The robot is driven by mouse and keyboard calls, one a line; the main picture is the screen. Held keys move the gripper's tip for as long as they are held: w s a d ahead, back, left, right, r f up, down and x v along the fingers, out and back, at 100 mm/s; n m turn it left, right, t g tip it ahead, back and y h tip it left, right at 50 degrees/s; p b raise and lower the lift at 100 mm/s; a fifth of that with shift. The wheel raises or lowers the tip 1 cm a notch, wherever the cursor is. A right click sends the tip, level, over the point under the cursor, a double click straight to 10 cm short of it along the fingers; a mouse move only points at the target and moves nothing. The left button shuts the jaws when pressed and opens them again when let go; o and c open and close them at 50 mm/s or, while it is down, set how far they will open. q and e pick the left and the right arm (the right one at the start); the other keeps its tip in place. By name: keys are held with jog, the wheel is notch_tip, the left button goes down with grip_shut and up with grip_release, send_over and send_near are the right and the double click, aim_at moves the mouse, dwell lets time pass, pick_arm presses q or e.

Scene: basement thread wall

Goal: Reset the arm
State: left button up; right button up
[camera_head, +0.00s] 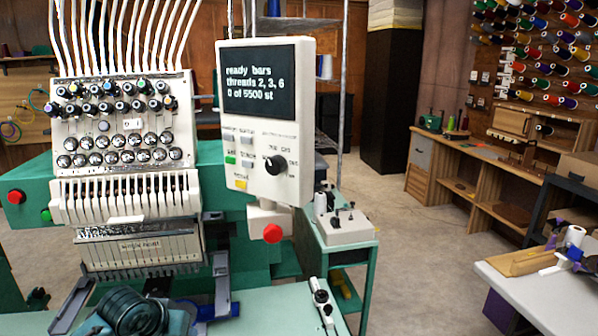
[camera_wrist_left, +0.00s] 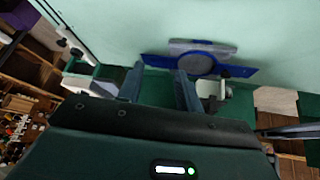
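In the left wrist view, my left gripper (camera_wrist_left: 158,88) has its two dark fingers apart, with nothing between them. Beyond the fingers, a blue and grey bracket with a round grey part (camera_wrist_left: 200,65) lies on a pale green surface (camera_wrist_left: 120,25). I cannot tell whether the fingers touch it. In the head view, a dark teal rounded part, which looks like my left arm, shows at the bottom left in front of the embroidery machine (camera_head: 125,190). Its fingertips cannot be made out there. My right gripper is in neither view.
The machine's control panel (camera_head: 265,120) reads "ready bars, threads 2, 3, 6, 0 of 5500 st". A red button (camera_head: 272,233) sits below it. A green cart (camera_head: 345,262) stands behind right. A grey table (camera_head: 545,295) is at the lower right. Floor between them is clear.

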pick_arm(q)
jog(key=s+d+f, duration=0.2)
jog(key=s+f, duration=0.1)
jog(key=s+d+f+m+t+h, duration=0.1)
jog(key=s+d+f, duration=0.2)
jog(key=f, duration=0.1)
jog(key=s+d+f+h, duration=0.1)
jog(key=s+d+f, duration=0.2)
jog(key=shift+f+m, duration=0.25)
jog(key=shift+m, duration=0.05)
jog(key=shift+t, duration=0.7)
jog(key=s+f, duration=0.1)
jog(key=s, duration=0.1)
jog(key=s+d+f, duration=0.1)
jog(key=s, duration=0.1)
jog(key=s+d+f, duration=0.1)
jog(key=s, duration=0.1)
jog(key=shift+s, duration=0.15)
jog(key=s+f+m+t, duration=0.1)
jog(key=s, duration=0.7)
jog(key=shift+s+f+y, duration=0.15)
jog(key=shift+f+y, duration=0.15)
jog(key=shift+d, duration=0.1)
